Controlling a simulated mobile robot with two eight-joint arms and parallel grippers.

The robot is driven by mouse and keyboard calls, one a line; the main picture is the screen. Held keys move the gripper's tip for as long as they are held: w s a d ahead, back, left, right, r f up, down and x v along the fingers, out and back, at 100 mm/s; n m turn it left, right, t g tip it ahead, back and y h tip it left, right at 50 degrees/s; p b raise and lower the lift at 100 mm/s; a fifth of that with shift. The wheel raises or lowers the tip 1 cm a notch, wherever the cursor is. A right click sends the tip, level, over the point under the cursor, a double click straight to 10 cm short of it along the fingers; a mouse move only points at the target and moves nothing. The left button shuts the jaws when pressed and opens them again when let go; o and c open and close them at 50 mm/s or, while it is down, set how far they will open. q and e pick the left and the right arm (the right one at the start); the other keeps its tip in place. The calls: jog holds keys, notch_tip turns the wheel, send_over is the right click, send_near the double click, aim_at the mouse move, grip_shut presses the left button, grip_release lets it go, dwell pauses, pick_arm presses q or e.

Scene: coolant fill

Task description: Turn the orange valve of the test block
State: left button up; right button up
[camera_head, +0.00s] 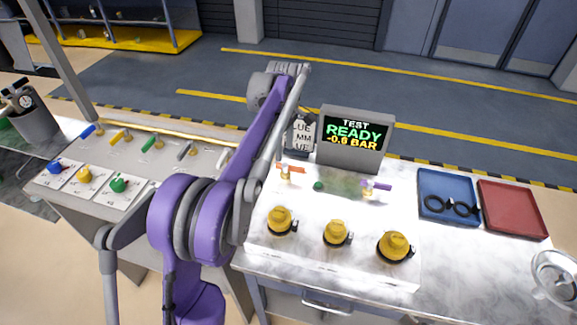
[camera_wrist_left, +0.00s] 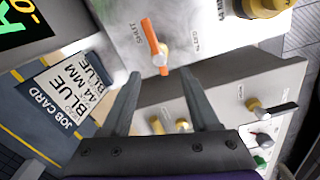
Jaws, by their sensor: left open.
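The orange valve (camera_head: 291,168) stands at the back left of the white test block (camera_head: 290,250). In the left wrist view its orange handle (camera_wrist_left: 153,42) is a slim bar beside a brass stem, with the word SHUT to its left. My left gripper (camera_wrist_left: 160,73) is open and empty. Its two fingertips point toward the valve, with the handle's near end between them in that picture; I see no clear contact. In the head view my purple left arm reaches over the table just left of the block, and the fingers are mostly hidden. My right gripper is not in view.
A display (camera_head: 354,135) reading TEST READY stands behind the block. A purple-handled valve (camera_head: 376,187) and several yellow caps (camera_head: 336,232) are on it. A job card (camera_wrist_left: 66,88) is close by. Left is a panel (camera_head: 125,170) of coloured valves; right are blue (camera_head: 432,182) and red (camera_head: 512,207) trays.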

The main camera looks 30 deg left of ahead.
aim_at(285, 164)
pick_arm(q)
notch_tip(285, 164, down, 8)
jog(key=shift+f, duration=0.2)
grip_shut()
dwell(0.4)
